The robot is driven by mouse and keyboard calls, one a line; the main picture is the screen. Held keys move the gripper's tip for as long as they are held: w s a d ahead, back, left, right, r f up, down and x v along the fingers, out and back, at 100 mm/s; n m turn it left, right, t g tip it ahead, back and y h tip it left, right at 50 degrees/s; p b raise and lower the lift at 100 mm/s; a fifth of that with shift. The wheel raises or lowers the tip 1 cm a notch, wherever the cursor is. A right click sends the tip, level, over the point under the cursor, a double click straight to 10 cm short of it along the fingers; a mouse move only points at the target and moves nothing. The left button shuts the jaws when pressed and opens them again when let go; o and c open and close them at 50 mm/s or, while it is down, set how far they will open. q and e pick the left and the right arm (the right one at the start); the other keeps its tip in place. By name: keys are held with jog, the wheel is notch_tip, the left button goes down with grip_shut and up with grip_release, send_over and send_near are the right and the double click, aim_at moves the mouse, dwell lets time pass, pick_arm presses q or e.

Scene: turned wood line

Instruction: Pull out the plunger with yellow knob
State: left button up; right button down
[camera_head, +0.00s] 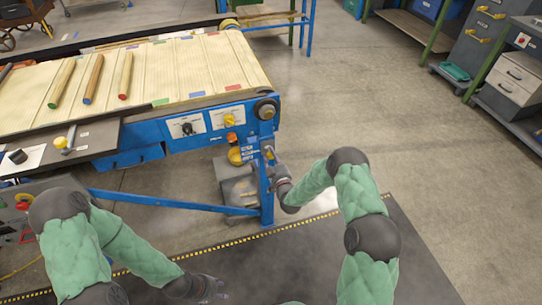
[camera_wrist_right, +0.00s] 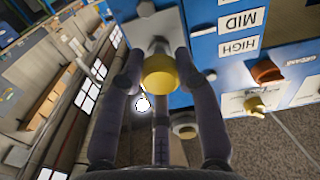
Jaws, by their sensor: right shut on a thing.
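The plunger's yellow knob (camera_wrist_right: 160,76) sits between the fingertips of my right gripper (camera_wrist_right: 160,70) in the right wrist view. The fingers are shut on it from both sides. It is mounted on a grey metal plate (camera_wrist_right: 153,28) on a blue face, beside labels reading MID and HIGH. In the head view my right gripper (camera_head: 271,156) is at the blue corner post of the conveyor; the knob is largely hidden there. My left gripper (camera_head: 207,290) is low over the dark mat, away from the machine, and its fingers are too unclear to read.
The conveyor belt (camera_head: 190,75) carries several turned wood pieces. Its blue front has a panel with a yellow knob (camera_head: 229,120) and an orange cap (camera_head: 231,137). A grey box (camera_head: 238,185) stands below. The floor to the right is clear up to grey cabinets (camera_head: 480,45).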

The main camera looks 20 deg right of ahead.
aim_at(272, 157)
jog(key=s, duration=0.2)
jog(key=shift+s+f, duration=0.1)
jog(key=shift+s, duration=0.25)
jog(key=shift+s+f, duration=0.1)
jog(key=shift+f, duration=0.05)
jog(key=c, duration=1.1)
grip_release()
jog(key=shift+c, duration=0.2)
jog(key=shift+o, duration=1.4)
jog(key=shift+s, duration=0.1)
jog(key=s, duration=1.2)
jog(key=shift+d, duration=0.25)
